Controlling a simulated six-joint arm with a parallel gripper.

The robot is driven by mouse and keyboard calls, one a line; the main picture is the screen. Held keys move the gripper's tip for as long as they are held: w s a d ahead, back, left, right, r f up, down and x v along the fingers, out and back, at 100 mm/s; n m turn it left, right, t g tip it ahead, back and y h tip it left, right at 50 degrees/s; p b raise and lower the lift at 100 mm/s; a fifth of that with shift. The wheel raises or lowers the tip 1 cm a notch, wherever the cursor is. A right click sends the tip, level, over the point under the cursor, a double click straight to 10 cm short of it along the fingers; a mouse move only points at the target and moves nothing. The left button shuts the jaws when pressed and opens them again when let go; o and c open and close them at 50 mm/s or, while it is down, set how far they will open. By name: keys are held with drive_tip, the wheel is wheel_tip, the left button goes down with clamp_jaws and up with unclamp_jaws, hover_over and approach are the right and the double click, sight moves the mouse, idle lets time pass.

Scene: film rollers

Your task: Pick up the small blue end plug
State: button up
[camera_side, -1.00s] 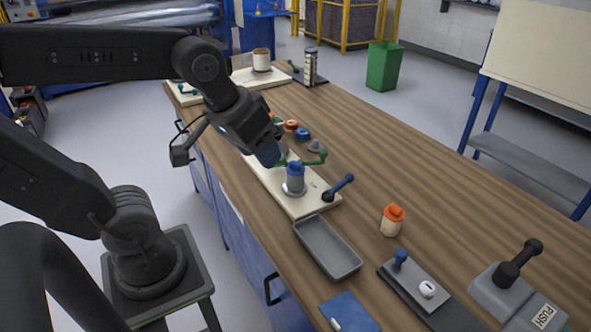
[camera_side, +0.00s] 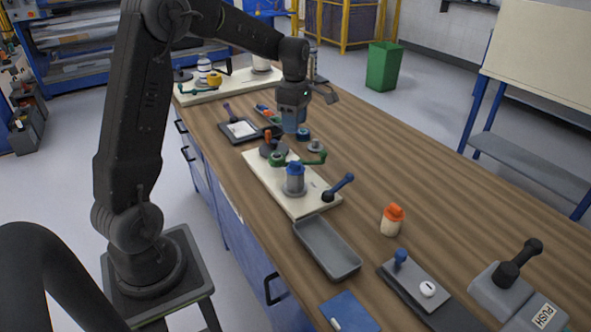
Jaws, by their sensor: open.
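A small round blue end plug (camera_side: 303,135) lies on the wooden bench, just beyond the cream fixture board. My gripper (camera_side: 291,124) points down just left of the blue plug and above the bench, with its fingers open. The exact gap between the fingers and the plug is hard to see. The orange-red plug that lay to the left of the blue one is hidden behind my gripper. A grey conical piece (camera_side: 315,145) sits in front of the blue plug, to its right.
An empty grey tray (camera_side: 327,248) and an orange-capped bottle (camera_side: 392,220) stand nearer. The bench right of the plug is clear.

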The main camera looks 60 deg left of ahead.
hover_over(296, 162)
drive_tip(key=f, duration=0.6)
drive_tip(key=shift+a+f, duration=0.35)
drive_tip(key=shift+d+f, duration=0.2)
drive_tip(key=shift+f, duration=1.15)
drive_tip(key=shift+d+f, duration=0.2)
drive_tip(key=shift+f, duration=1.1)
clamp_jaws()
